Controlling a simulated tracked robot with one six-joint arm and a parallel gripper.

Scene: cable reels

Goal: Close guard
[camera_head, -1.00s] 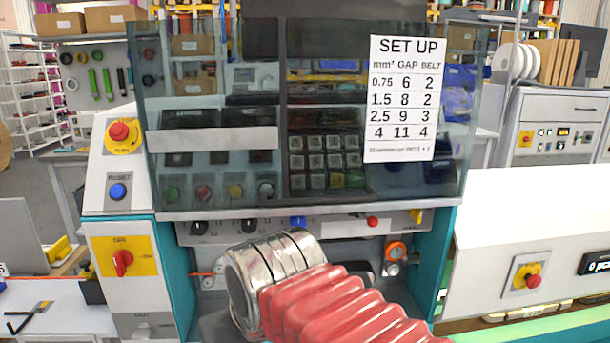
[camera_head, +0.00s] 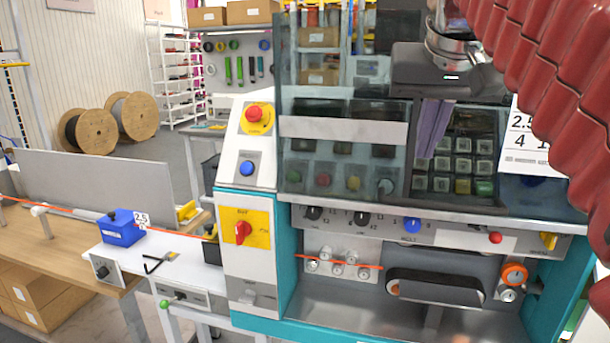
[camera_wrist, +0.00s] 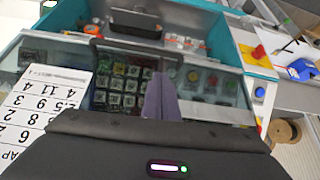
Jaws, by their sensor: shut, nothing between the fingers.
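The guard (camera_head: 342,170) is a tinted see-through panel with a pale lower rail. It stands raised across the upper front of the machine, covering the keypad and buttons; the feed area below its rail is exposed. The guard also shows in the wrist view (camera_wrist: 214,107). My gripper (camera_head: 427,152) points down in front of the guard near the keypad, above the lower rail. Its purplish fingers, also in the wrist view (camera_wrist: 160,82), are shut and empty. I cannot tell whether they touch the panel. My red-sleeved arm hides the guard's upper right.
Below the guard are a knob panel (camera_head: 461,232), a black belt unit (camera_head: 435,287) and an orange knob (camera_head: 514,274). A post with an emergency stop (camera_head: 254,114) stands left. A blue block (camera_head: 119,231) sits on the left bench. Cable reels (camera_head: 88,135) stand behind.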

